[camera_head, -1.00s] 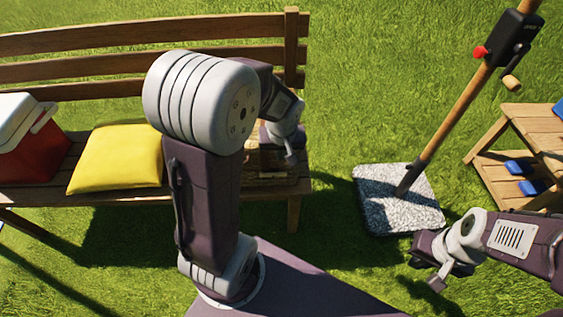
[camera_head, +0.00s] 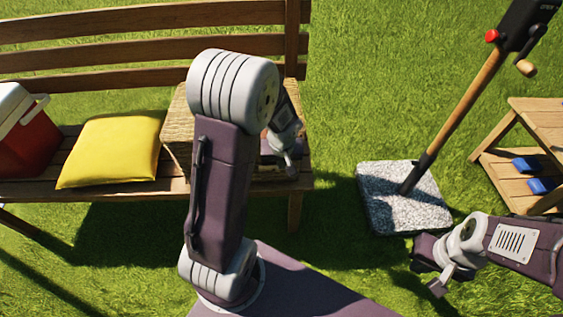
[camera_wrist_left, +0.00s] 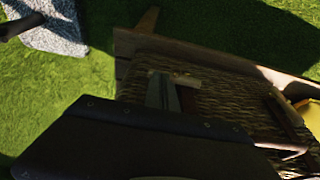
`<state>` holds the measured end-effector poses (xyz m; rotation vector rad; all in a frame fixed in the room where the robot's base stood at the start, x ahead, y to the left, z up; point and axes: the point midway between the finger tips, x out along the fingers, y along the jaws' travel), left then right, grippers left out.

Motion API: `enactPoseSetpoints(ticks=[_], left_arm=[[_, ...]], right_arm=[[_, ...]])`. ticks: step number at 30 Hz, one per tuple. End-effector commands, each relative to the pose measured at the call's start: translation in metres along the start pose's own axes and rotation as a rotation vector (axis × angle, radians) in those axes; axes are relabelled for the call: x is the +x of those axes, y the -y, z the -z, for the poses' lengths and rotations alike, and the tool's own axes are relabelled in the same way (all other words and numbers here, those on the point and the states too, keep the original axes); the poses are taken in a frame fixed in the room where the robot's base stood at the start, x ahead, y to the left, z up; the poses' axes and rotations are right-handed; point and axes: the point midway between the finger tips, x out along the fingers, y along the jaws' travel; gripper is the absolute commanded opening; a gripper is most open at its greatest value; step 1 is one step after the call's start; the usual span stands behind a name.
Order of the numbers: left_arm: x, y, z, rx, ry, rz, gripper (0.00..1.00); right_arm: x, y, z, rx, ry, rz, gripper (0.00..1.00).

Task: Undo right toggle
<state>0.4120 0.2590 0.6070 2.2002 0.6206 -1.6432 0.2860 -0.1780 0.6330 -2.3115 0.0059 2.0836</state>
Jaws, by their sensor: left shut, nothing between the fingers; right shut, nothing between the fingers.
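A wicker hamper (camera_head: 176,128) stands on the bench, mostly hidden behind my left arm in the head view. In the left wrist view its woven side (camera_wrist_left: 235,105) shows, with a pale wooden right toggle (camera_wrist_left: 188,79) and another toggle with a brown strap (camera_wrist_left: 284,112) farther right. My left gripper (camera_head: 291,165) is shut and empty at the hamper's right end. In the left wrist view its grey fingers (camera_wrist_left: 163,93) appear close to the right toggle; I cannot tell if they touch. My right gripper (camera_head: 436,280) is shut and empty over the grass.
A yellow cushion (camera_head: 112,152) and a red cooler (camera_head: 25,140) sit on the bench (camera_head: 75,65) to the left. A pole stands in a speckled stone base (camera_head: 385,205) at right, beside a wooden step table (camera_head: 515,180). Grass between them is clear.

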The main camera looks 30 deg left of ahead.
Motion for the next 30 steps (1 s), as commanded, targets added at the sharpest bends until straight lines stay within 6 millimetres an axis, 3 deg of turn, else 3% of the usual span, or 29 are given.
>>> enactPoseSetpoints(ticks=[30], left_arm=[[0.007, -0.008, -0.002, 0.052, -0.002, 0.168, 0.0]], right_arm=[[0.032, -0.001, -0.003, 0.0, 0.0, 0.0, 0.0]])
